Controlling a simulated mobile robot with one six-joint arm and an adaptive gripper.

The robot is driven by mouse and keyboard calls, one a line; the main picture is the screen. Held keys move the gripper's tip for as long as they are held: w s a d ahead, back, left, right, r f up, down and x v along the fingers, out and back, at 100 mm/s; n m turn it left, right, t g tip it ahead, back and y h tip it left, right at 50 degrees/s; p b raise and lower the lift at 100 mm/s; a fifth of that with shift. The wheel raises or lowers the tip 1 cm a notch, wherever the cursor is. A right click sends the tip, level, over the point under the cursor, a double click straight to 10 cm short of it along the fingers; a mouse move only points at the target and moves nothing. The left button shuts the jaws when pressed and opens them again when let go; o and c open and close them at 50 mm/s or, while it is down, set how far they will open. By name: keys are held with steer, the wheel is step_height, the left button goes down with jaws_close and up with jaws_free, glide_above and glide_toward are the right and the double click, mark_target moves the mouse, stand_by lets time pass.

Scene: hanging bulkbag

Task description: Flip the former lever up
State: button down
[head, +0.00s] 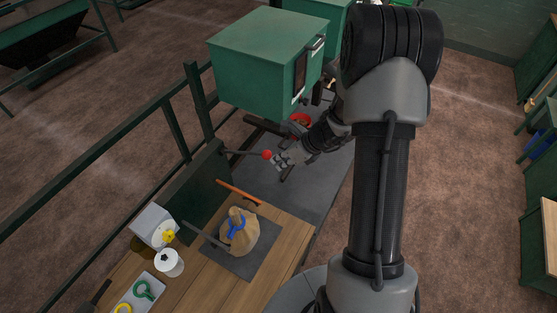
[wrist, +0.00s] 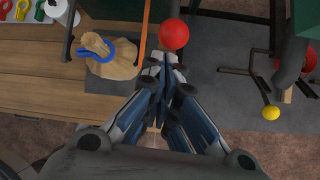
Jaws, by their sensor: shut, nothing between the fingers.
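A lever with a red ball knob (head: 267,154) sticks out from the dark green panel on a thin rod, roughly level in the head view. The knob also shows large in the wrist view (wrist: 174,34). My gripper (head: 280,160) is shut and empty, its fingertips close beside the knob; in the wrist view the closed fingers (wrist: 166,68) point at it from just below. I cannot tell whether they touch it. No label shows which lever is the former lever.
A green box (head: 262,70) stands above and behind my gripper. A yellow ball (wrist: 270,113) on a dark rod is at right in the wrist view.

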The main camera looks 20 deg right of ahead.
steer(key=w+a+r+p+v, duration=0.1)
steer(key=v, duration=0.9)
steer(key=shift+r+p, duration=0.2)
steer(key=shift+p, duration=0.1)
steer(key=shift+w, duration=0.1)
